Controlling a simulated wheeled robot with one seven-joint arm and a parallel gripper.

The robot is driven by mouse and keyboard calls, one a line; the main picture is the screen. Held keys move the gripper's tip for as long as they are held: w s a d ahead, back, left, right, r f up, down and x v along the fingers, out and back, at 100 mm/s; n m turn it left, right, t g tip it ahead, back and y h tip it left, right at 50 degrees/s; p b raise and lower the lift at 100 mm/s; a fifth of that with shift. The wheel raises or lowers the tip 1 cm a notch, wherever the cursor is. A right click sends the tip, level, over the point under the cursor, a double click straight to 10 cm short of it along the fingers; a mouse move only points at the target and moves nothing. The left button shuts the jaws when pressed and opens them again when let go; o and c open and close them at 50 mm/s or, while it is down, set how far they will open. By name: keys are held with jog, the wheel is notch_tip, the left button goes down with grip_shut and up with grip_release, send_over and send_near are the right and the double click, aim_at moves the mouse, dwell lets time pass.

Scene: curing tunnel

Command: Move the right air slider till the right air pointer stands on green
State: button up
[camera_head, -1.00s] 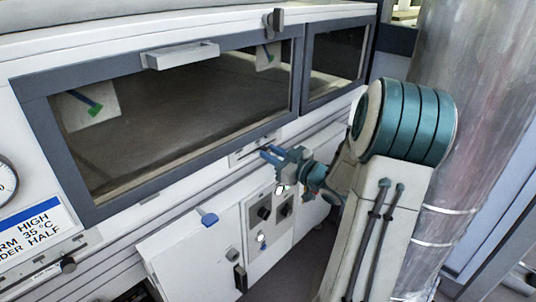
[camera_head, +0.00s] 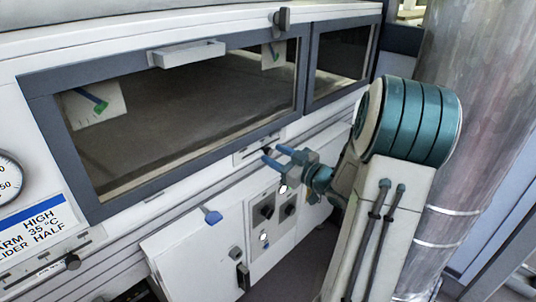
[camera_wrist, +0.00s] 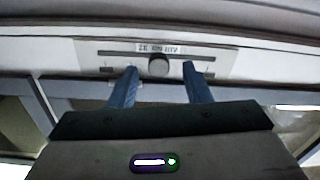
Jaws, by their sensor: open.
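The right air slider's dark round knob (camera_wrist: 158,66) sits near the middle of its slotted plate (camera_wrist: 215,62) in the wrist view. The plate's label is upside down and hard to read. My gripper (camera_wrist: 158,80) is open, its two blue fingers on either side of the knob with gaps to it. In the head view, my gripper (camera_head: 275,155) is at the plate (camera_head: 246,156) below the big window. The right air pointer (camera_head: 271,49) is a small blue strip on a pale card behind the glass, close to a green patch (camera_head: 276,59); whether it stands on green is too small to tell.
A left pointer card (camera_head: 106,110) shows behind the same window (camera_head: 180,115). Another slider knob (camera_head: 72,262) is at lower left under a sign.

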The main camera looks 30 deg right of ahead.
jog(key=v, duration=1.2)
jog(key=shift+s, duration=0.25)
jog(key=shift+a+r, duration=0.1)
jog(key=shift+a, duration=0.05)
